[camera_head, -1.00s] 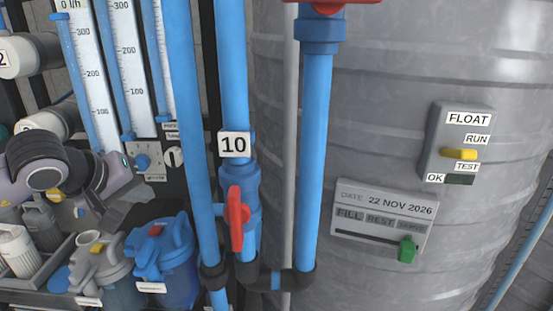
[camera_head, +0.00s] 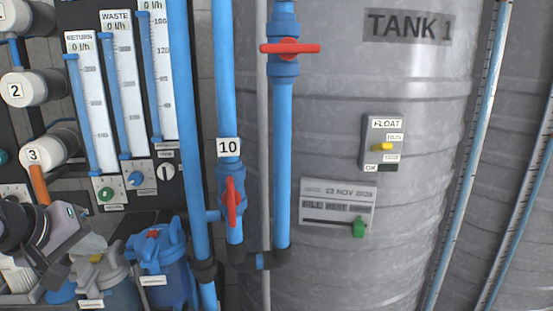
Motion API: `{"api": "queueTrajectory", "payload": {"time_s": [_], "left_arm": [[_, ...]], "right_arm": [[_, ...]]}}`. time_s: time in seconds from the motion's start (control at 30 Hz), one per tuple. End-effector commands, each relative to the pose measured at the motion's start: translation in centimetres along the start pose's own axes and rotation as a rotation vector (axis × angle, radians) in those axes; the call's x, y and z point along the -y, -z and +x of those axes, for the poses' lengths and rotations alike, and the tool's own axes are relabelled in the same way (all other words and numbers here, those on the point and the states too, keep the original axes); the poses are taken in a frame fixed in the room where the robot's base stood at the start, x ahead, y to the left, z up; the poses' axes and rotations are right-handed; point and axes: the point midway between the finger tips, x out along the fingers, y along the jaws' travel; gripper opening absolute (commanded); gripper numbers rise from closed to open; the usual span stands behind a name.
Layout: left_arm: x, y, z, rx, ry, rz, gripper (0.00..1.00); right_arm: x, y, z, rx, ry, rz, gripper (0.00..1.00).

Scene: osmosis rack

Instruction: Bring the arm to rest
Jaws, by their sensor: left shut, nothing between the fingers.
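My left gripper (camera_head: 58,268) is at the lower left edge, beside the grey-lidded filter housing (camera_head: 98,265). It is shut with nothing in it. Its fingertips are small and dark against the housings, so I cannot tell whether they touch anything. Part of my left arm is cut off by the picture's left edge. My right gripper is not in view.
A blue-lidded housing (camera_head: 158,250) stands right of the grey one. Behind are flow meters (camera_head: 125,85) and panel knobs (camera_head: 136,178). Blue pipes with a red-handled valve (camera_head: 232,202) labelled 10 stand before the grey tank (camera_head: 340,270), which carries a float box (camera_head: 381,143) and slider plate (camera_head: 325,208).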

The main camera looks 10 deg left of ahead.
Motion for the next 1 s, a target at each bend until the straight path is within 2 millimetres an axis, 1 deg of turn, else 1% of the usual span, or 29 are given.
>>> {"api": "queueTrajectory", "payload": {"time_s": [0.03,0.1,0.17,0.2,0.27,0.3,0.37,0.4,0.47,0.5,0.57,0.6,0.67,0.7,0.77,0.8,0.87,0.9,0.97,1.0], "left_arm": [[-0.8,-3.3,1.3,0.148,-0.063,-0.143,0.0],[-2.0,-6.6,2.0,0.312,-0.134,-0.338,0.0],[-3.2,-9.2,2.3,0.454,-0.181,-0.523,0.0],[-4.0,-10.8,2.3,0.55,-0.209,-0.656,0.0],[-5.3,-12.8,2.0,0.696,-0.238,-0.869,0.0],[-6.1,-13.9,1.8,0.793,-0.25,-1.024,0.0],[-7.2,-15.0,1.4,0.937,-0.259,-1.268,0.0],[-7.8,-15.5,1.2,1.029,-0.256,-1.437,0.0],[-8.4,-15.8,1.0,1.161,-0.239,-1.699,0.0],[-8.6,-15.9,1.0,1.243,-0.222,-1.878,0.0],[-8.5,-15.8,1.3,1.355,-0.186,-2.154,0.0],[-8.2,-15.7,1.7,1.424,-0.155,-2.342,0.0],[-7.2,-15.7,2.5,1.514,-0.096,-2.63,0.0],[-6.4,-15.8,3.2,-1.476,0.048,2.67,0.0],[-4.7,-16.3,4.4,-1.268,-0.02,2.451,0.0],[-3.4,-16.9,5.2,-1.131,-0.059,2.3,0.0],[-1.2,-18.4,6.5,-0.931,-0.106,2.069,0.0],[0.3,-19.7,7.2,-0.804,-0.129,1.916,0.0],[2.6,-22.0,8.1,-0.626,-0.152,1.693,0.0],[3.9,-23.7,8.5,-0.521,-0.163,1.555,0.0]], "right_arm": [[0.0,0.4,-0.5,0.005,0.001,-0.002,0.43],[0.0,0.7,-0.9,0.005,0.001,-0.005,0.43],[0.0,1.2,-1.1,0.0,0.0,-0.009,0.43],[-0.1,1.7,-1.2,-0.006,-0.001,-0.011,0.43],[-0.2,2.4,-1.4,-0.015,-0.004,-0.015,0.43],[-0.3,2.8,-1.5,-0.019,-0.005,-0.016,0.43],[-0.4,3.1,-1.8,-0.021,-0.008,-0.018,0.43],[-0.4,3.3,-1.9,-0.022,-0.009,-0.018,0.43],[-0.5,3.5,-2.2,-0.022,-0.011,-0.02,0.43],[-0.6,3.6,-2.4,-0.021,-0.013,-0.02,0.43],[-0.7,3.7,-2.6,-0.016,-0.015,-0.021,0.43],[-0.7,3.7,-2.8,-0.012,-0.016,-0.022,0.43],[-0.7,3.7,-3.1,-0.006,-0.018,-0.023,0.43],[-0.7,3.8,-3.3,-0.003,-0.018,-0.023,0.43],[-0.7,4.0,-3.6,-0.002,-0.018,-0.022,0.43],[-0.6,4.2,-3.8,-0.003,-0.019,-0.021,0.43],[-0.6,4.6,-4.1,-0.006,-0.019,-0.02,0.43],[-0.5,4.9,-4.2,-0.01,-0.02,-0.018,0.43],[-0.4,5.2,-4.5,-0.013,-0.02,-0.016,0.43],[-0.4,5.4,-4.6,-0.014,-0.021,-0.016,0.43]]}}
